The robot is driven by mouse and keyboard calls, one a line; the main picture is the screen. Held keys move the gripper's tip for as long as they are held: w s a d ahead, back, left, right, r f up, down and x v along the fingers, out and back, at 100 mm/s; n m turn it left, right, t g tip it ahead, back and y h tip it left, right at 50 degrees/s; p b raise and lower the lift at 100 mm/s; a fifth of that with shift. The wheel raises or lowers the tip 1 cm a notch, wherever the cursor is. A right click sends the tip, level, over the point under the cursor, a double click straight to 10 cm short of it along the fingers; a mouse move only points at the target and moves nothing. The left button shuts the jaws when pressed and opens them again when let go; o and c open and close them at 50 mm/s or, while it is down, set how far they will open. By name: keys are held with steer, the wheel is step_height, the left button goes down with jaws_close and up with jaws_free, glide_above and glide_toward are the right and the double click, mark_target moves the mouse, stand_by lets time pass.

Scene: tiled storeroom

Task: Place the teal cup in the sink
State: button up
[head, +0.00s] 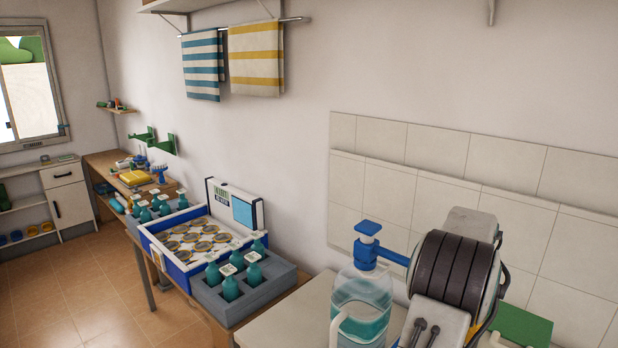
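I see neither a teal cup nor a sink in the head view. Part of my own arm stands large at the lower right and hides what is behind it. My gripper is outside the picture, so its hold does not show.
A clear jug (363,300) with a blue pump stands beside my arm on a pale counter (285,322). A green flat thing (523,326) lies right. Left are a grey crate (262,292) of teal bottles and a blue-white box (160,262) of tins. Tiled floor (65,290) is open.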

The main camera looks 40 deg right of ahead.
steer(key=w+a+f+n+b, duration=0.1)
steer(key=w+a+f+n, duration=0.4)
steer(key=w, duration=0.4)
steer(key=w+a+f+n, duration=0.2)
steer(key=w+a+n, duration=0.4)
steer(key=w, duration=0.3)
steer(key=w+a+f+n+b, duration=0.1)
steer(key=w+a+f+n, duration=0.4)
steer(key=w, duration=0.4)
steer(key=w+a+f+n, duration=0.2)
steer(key=a+n, duration=0.3)
steer(key=a, duration=0.4)
steer(key=w+a+f+n+b, duration=0.1)
steer(key=w+a+f+n, duration=0.1)
steer(key=a+n, duration=0.4)
steer(key=w+a+f+n+b, duration=0.1)
steer(key=w+a+f+n, duration=0.2)
steer(key=a, duration=1.1)
steer(key=f+n, duration=0.1)
steer(key=n, duration=0.2)
steer(key=shift+f, duration=0.1)
